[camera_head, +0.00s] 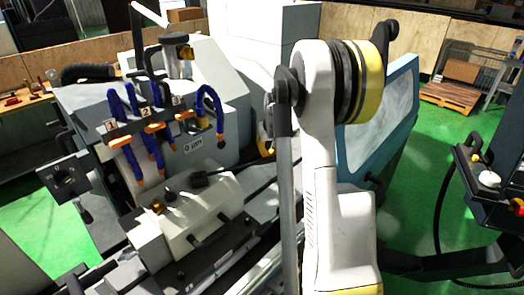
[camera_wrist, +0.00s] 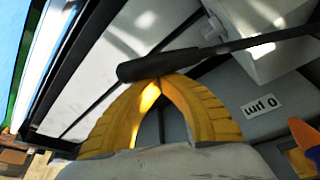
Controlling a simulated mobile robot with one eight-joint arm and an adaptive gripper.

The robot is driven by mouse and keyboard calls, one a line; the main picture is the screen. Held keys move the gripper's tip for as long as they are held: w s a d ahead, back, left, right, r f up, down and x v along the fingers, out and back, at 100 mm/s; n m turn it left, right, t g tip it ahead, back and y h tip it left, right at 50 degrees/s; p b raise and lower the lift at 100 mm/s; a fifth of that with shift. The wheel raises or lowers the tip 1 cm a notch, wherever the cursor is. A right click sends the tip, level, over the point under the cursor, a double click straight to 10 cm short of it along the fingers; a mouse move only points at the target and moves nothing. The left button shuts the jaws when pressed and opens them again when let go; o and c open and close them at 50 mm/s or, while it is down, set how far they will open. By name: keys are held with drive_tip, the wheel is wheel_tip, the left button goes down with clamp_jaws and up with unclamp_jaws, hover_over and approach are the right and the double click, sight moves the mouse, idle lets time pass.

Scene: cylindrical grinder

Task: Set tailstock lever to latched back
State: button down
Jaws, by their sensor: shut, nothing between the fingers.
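A dark lever with a thick rounded grip (camera_wrist: 160,66) crosses the upper middle of the wrist view. It runs from the grip to the right edge, passing in front of a pale block (camera_wrist: 262,38). My gripper (camera_wrist: 154,84) has yellow fingers that meet at their tips just below the grip. The tips are shut and empty, at or very close to the grip; I cannot tell whether they touch it. In the head view my arm hides most of the gripper, with only a bit of yellow (camera_head: 265,146) showing beside it.
The grinder (camera_head: 235,115) carries blue and orange coolant hoses (camera_head: 128,120) at the left. A pale housing (camera_head: 195,212) stands in front of it. A blue-framed door (camera_head: 385,115) is to the right of my arm. A control panel (camera_head: 488,180) stands at the far right, with green floor between.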

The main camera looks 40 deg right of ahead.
drive_tip(key=s+a+m+h+b, duration=0.1)
drive_tip(key=s+a+m+b, duration=0.1)
drive_tip(key=s+a, duration=0.4)
drive_tip(key=shift+s+a+m+g, duration=0.35)
drive_tip(key=shift+s+m, duration=0.55)
drive_tip(key=shift+s, duration=1.05)
drive_tip(key=shift+f, duration=0.15)
drive_tip(key=shift+d, duration=0.1)
